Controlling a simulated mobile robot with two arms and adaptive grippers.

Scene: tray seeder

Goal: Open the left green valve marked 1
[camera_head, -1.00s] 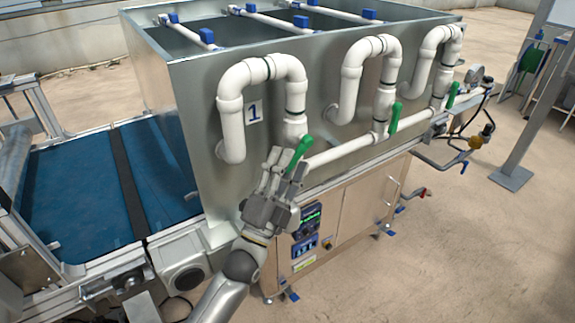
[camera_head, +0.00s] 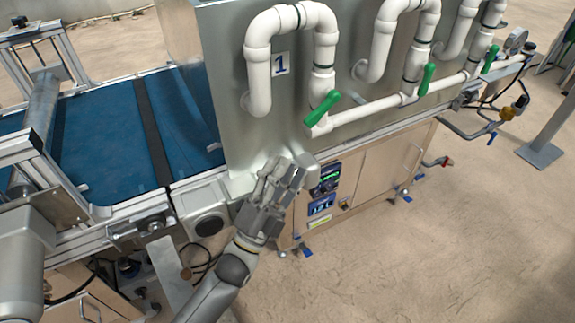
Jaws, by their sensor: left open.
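The left green valve handle (camera_head: 322,107) sits at the foot of the white looped pipe (camera_head: 291,20) beside the label marked 1 (camera_head: 281,64). The handle lies slanted, its upper end to the right, more tilted than the other green handles. My left gripper (camera_head: 285,172) is open and empty, below and left of this handle and apart from it. Its fingers point up, in front of the lower edge of the metal tank (camera_head: 235,120). My right gripper does not show.
Two more green handles (camera_head: 427,79) (camera_head: 490,58) stand to the right along the white horizontal pipe (camera_head: 365,112). A control panel (camera_head: 324,190) is right of my gripper on the cabinet (camera_head: 375,172). A blue conveyor belt (camera_head: 105,140) lies to the left. Open floor is at the right.

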